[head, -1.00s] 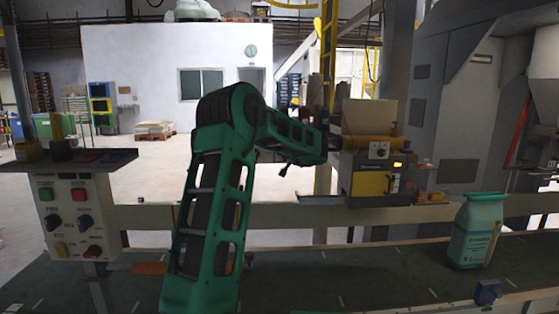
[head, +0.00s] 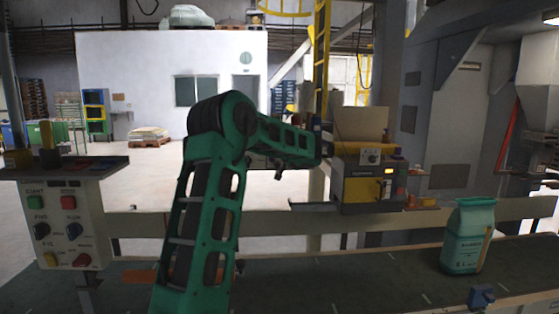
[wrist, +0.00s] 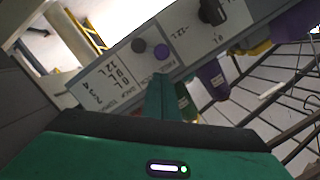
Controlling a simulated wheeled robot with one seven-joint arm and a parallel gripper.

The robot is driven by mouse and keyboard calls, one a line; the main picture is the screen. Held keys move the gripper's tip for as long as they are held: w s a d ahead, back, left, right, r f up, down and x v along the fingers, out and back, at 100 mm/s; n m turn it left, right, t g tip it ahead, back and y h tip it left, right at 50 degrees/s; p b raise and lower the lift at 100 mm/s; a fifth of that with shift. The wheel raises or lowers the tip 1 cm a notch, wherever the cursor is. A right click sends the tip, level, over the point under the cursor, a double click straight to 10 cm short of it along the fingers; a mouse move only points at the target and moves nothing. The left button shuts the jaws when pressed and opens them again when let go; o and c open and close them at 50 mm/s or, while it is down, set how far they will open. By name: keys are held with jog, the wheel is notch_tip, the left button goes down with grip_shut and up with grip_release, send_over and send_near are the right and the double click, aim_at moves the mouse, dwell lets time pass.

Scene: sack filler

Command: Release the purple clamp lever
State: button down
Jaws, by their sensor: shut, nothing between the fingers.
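In the wrist view, a purple lever-shaped part (wrist: 212,80) with a small pale label hangs below the edge of a grey panel (wrist: 120,82). A dark green part (wrist: 185,100) with a red mark hangs beside it, to the left. My gripper (wrist: 161,80) is shut and empty, its teal fingers pointing up at the panel's lower edge. The fingertips appear left of the purple part; I cannot tell whether they touch anything. In the head view, my green arm reaches toward the grey and yellow machine (head: 368,185); the gripper and lever cannot be made out there.
Another purple piece (wrist: 295,47) is at the right. A teal sack (head: 467,240) stands on the dark conveyor (head: 340,290). A control box (head: 68,225) stands at the left.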

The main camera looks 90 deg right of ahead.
jog(key=s+r+v, duration=0.1)
jog(key=v, duration=0.9)
jog(key=shift+s+r, duration=0.15)
jog(key=shift+s, duration=0.15)
jog(key=shift+w, duration=0.1)
